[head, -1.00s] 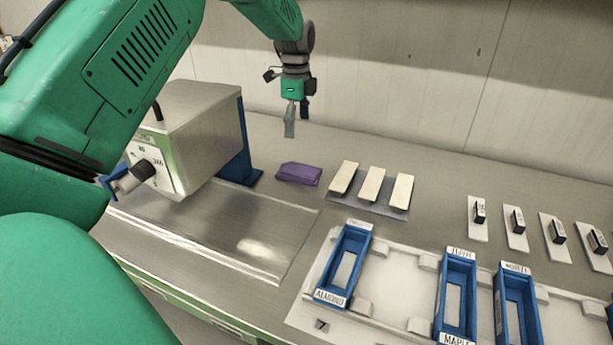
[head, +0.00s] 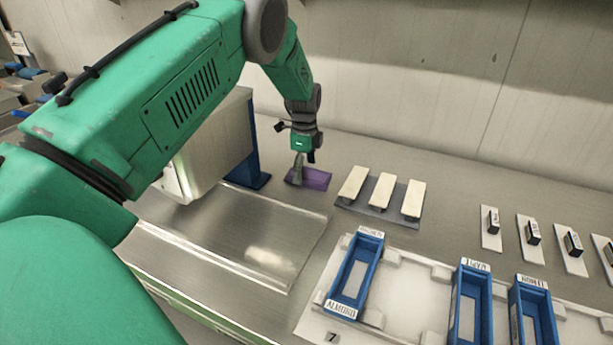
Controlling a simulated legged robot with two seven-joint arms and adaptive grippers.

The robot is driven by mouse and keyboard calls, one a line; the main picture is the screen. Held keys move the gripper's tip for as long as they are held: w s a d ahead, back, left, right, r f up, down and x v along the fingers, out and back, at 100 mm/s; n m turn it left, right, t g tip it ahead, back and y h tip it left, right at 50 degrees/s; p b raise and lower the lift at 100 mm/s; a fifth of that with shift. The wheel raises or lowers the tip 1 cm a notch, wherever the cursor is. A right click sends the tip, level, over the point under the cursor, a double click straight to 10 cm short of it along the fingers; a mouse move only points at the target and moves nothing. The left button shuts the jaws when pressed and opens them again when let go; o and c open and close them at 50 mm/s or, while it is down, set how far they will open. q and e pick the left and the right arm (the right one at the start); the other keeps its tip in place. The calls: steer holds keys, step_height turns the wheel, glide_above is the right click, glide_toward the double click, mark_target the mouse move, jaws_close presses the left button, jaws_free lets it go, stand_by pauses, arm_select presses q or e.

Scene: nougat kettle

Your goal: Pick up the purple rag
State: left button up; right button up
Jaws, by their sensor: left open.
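The purple rag (head: 317,180) lies folded on the steel counter, right of the boxy metal machine and left of the cream bars. My left gripper (head: 298,172) points down at the left part of the rag. Its finger overlaps the rag's left end in the head view, hiding a little of it. The gripper is open; I cannot tell whether it touches the cloth. My right gripper is not in view.
The metal machine (head: 214,150) with a blue upright stands close on the left. Cream bars (head: 381,192) on a grey plate lie close to the right. Blue labelled trays (head: 358,275) stand in front on a white board. A wall rises behind.

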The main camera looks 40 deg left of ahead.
mark_target(309, 173)
arm_select(q)
steer(key=shift+a+f, duration=0.1)
steer(key=shift+f, duration=0.55)
steer(key=shift+w+f, duration=0.1)
steer(key=shift+f, duration=0.15)
steer(key=shift+d+r, duration=0.25)
steer(key=shift+d, duration=0.5)
steer(key=shift+d+r, duration=0.15)
steer(key=shift+d, duration=0.2)
steer(key=shift+c, duration=0.8)
steer(key=shift+d+r, duration=0.1)
steer(key=shift+d, duration=0.1)
steer(key=c, duration=1)
steer(key=shift+a+f, duration=0.25)
steer(key=shift+a, duration=0.45)
steer(key=shift+c, duration=0.2)
steer(key=shift+s+a+r, duration=0.1)
steer(key=shift+s+a, duration=0.05)
steer(key=shift+s, duration=0.05)
steer(key=r, duration=1)
steer(key=shift+w+d, duration=0.15)
steer(key=shift+d, duration=0.25)
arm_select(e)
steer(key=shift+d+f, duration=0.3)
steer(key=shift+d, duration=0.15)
